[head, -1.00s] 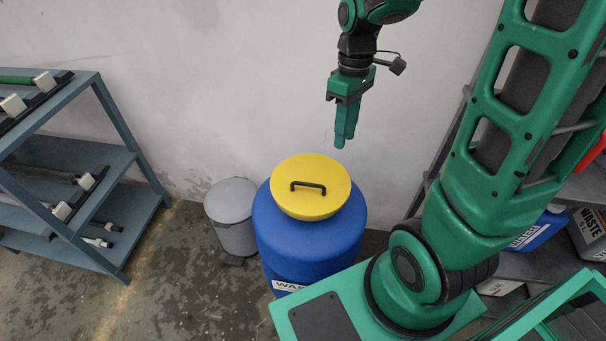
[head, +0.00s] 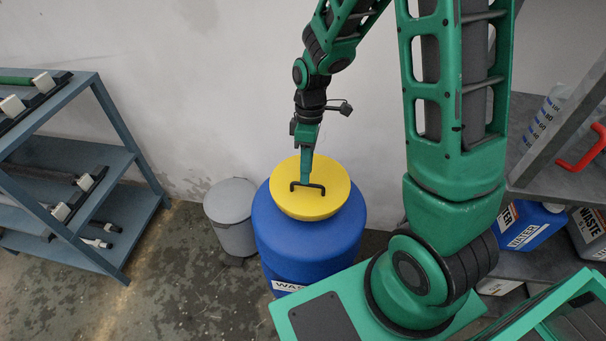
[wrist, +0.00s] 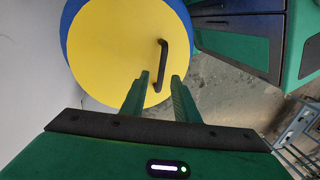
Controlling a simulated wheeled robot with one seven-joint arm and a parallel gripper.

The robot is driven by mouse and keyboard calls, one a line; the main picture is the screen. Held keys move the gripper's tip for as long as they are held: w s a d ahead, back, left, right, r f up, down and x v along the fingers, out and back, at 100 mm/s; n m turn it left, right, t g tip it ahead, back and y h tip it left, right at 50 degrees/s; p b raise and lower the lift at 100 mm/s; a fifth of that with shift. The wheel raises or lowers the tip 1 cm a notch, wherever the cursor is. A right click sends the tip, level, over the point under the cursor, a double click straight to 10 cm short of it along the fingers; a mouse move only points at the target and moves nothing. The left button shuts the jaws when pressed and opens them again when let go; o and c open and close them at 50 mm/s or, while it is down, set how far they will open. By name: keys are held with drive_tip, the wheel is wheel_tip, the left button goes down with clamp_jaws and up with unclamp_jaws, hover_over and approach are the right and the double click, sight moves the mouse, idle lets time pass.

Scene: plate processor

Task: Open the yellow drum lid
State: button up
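The yellow lid (head: 333,200) sits on top of the blue drum (head: 305,240) in the head view. A black bar handle (head: 321,188) stands up from the lid's middle. My gripper (head: 306,181) points down over the lid, with its fingertips at the handle in the head view. In the wrist view, the two green fingers (wrist: 160,76) are apart, with a clear gap. The handle (wrist: 164,60) shows between and beyond the fingertips, and I see no finger closed on it. The lid (wrist: 110,50) fills much of the wrist view and looks seated flat.
A grey bin (head: 232,212) stands left of the drum. A blue-grey shelf rack (head: 150,180) is at the far left. On the right, a grey shelf (head: 530,190) holds a blue water container (head: 527,232) and other containers. The wall is close behind the drum.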

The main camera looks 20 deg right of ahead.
drive_tip(key=shift+x, duration=1.15)
